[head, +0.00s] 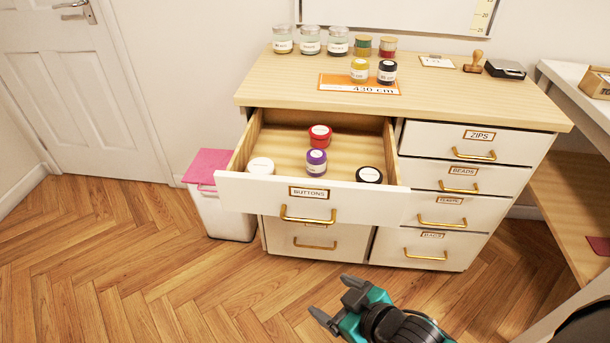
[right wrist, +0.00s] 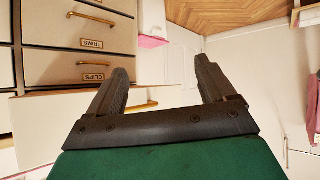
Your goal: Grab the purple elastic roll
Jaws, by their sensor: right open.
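The purple elastic roll (head: 316,162) stands in the open drawer (head: 268,190) labelled BUTTONS, near the drawer's middle. A red roll (head: 320,136) is just behind it, a white roll (head: 261,166) is to its left and a black roll (head: 369,175) to its right. My right gripper (head: 334,299) is open and empty, in front of and below the drawer in the head view. In the right wrist view its two fingers (right wrist: 160,85) are spread with nothing between them. My left gripper is not in view.
A pink-lidded bin (head: 216,212) stands left of the cabinet. The floor in front is clear.

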